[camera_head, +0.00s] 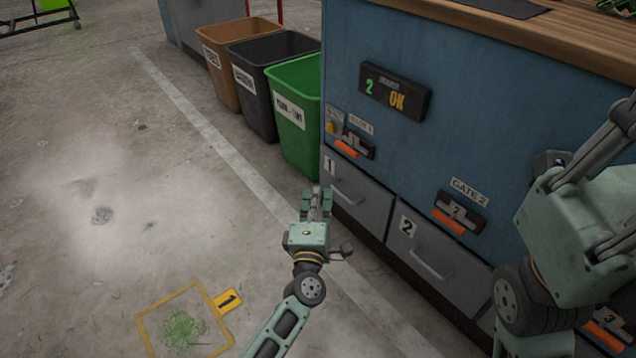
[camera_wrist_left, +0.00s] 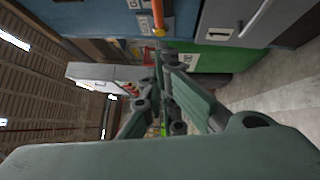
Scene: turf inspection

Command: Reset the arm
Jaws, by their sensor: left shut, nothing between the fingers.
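My left gripper (camera_head: 316,200) is in the middle of the head view, in front of drawer 1 of the blue cabinet. Its fingers are together with nothing between them. The fingers also show in the left wrist view (camera_wrist_left: 165,75), close together, with the green bin and drawer 1 beyond them. My right arm is at the right edge of the head view, in front of the cabinet; its fingertips cannot be seen.
The blue cabinet (camera_head: 450,120) has drawer 1 (camera_head: 352,190) and drawer 2 (camera_head: 440,255), both closed, and a display (camera_head: 396,92) reading 2 OK. Brown (camera_head: 240,50), black (camera_head: 270,80) and green (camera_head: 298,120) bins stand behind. A yellow floor square (camera_head: 150,318) holds grass.

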